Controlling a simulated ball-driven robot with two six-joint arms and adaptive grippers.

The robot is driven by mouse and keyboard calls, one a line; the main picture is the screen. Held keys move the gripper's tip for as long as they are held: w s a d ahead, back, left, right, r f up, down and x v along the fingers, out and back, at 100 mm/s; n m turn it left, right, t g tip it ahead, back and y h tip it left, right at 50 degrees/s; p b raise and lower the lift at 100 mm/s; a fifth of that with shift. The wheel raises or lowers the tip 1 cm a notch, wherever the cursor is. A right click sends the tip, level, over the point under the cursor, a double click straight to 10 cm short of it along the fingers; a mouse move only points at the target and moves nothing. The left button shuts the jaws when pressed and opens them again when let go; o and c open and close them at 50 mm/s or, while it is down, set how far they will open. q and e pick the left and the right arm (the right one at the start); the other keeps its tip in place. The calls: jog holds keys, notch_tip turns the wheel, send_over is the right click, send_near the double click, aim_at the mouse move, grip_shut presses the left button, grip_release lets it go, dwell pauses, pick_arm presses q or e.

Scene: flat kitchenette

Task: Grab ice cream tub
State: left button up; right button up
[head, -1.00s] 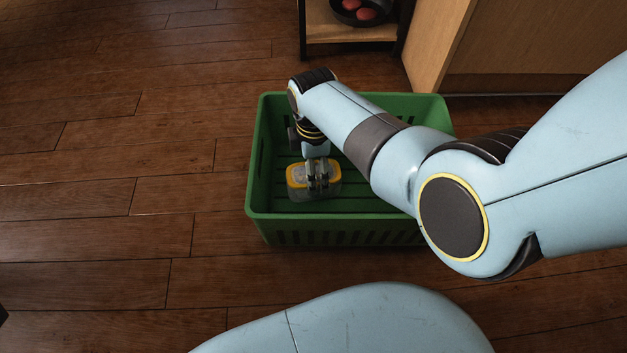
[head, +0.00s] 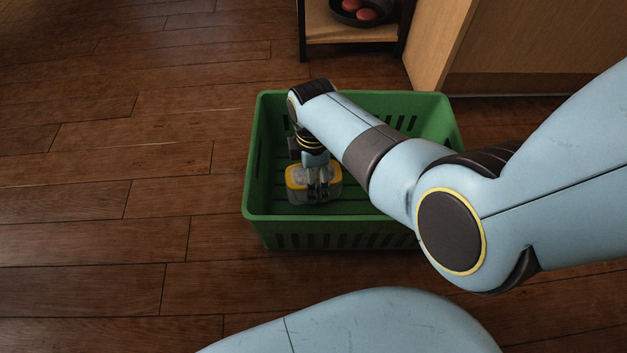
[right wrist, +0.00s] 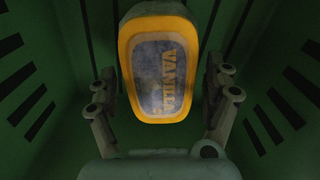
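The ice cream tub (head: 299,178) has a clear body and a yellow-rimmed lid, and it lies inside the green crate (head: 330,217) toward its left side. In the right wrist view the tub (right wrist: 160,78) shows its lid with the lettering "VANILL". My right gripper (head: 318,186) reaches down into the crate at the tub. In the right wrist view the right gripper (right wrist: 162,100) is open, with one finger on each side of the tub and gaps between them and it. My left gripper is not in view.
The crate's slotted walls stand close around my right gripper. A low shelf (head: 350,34) with a dark bowl (head: 352,14) of reddish round things stands behind the crate. A wooden cabinet (head: 530,45) is at the back right. The wooden floor (head: 110,180) at left is clear.

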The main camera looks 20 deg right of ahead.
jog(key=c, duration=1.3)
jog(key=shift+c, duration=0.2)
